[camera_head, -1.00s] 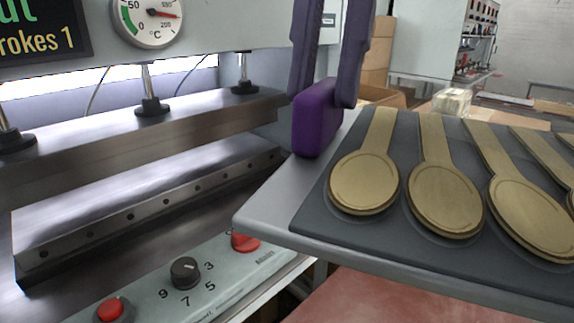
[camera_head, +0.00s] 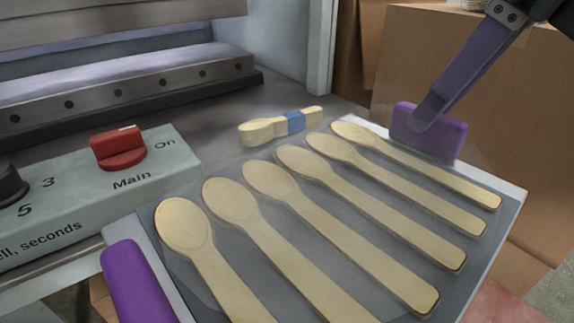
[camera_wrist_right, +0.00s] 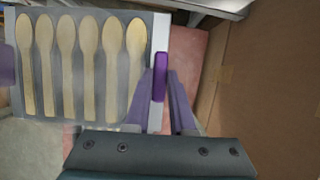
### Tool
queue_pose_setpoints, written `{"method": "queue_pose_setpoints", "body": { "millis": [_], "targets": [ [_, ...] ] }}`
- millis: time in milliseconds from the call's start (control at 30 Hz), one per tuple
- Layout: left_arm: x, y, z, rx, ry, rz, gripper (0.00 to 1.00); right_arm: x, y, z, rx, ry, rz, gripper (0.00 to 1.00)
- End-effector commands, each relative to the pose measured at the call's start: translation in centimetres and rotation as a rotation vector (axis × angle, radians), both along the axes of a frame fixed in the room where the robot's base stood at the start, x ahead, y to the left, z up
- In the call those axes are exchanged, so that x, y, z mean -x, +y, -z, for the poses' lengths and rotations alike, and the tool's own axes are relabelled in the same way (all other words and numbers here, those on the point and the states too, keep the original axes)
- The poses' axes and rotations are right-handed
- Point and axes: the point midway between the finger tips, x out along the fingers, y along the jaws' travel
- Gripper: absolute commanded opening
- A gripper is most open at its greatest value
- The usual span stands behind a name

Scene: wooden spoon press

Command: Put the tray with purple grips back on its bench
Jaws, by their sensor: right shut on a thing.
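The grey tray (camera_head: 215,290) holds a row of several pale wooden spoons (camera_head: 340,205). It has one purple grip (camera_head: 135,285) at lower left and another purple grip (camera_head: 440,135) at upper right. My right gripper (camera_head: 425,120) comes down from the upper right with its purple fingers on the upper right grip. In the right wrist view the fingers (camera_wrist_right: 160,95) lie on both sides of that grip (camera_wrist_right: 160,70). The tray is tilted in the head view, and what lies under it is hidden. I do not see my left gripper. I cannot make out the bench.
The press (camera_head: 120,85) stands at upper left. Its control panel (camera_head: 90,205) with a red Main switch (camera_head: 118,148) is close to the tray's left side. A spoon bundle with a blue band (camera_head: 285,124) lies behind the tray. Cardboard boxes (camera_head: 450,55) stand behind my right gripper.

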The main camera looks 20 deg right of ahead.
Motion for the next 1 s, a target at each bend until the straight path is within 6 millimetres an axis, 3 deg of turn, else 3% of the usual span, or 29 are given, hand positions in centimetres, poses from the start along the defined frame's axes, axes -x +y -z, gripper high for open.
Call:
{"method": "queue_pose_setpoints", "body": {
  "millis": [233,600,867,1000],
  "targets": [
    [0.0,0.2,1.4,-0.008,0.000,0.004,0.00,-0.1,-0.2,3.7,-0.001,0.007,0.083,0.00],
    [0.0,0.3,3.1,-0.009,0.000,0.005,0.00,-0.1,-0.2,14.1,-0.002,0.007,0.081,0.00],
    [0.0,0.2,3.6,-0.008,0.000,0.006,0.00,-0.2,-0.1,17.0,-0.003,0.003,0.081,0.00],
    [0.0,0.1,4.1,-0.005,-0.001,0.004,0.00,-0.1,-0.1,19.3,-0.002,0.005,0.080,0.00]
  ]
}}
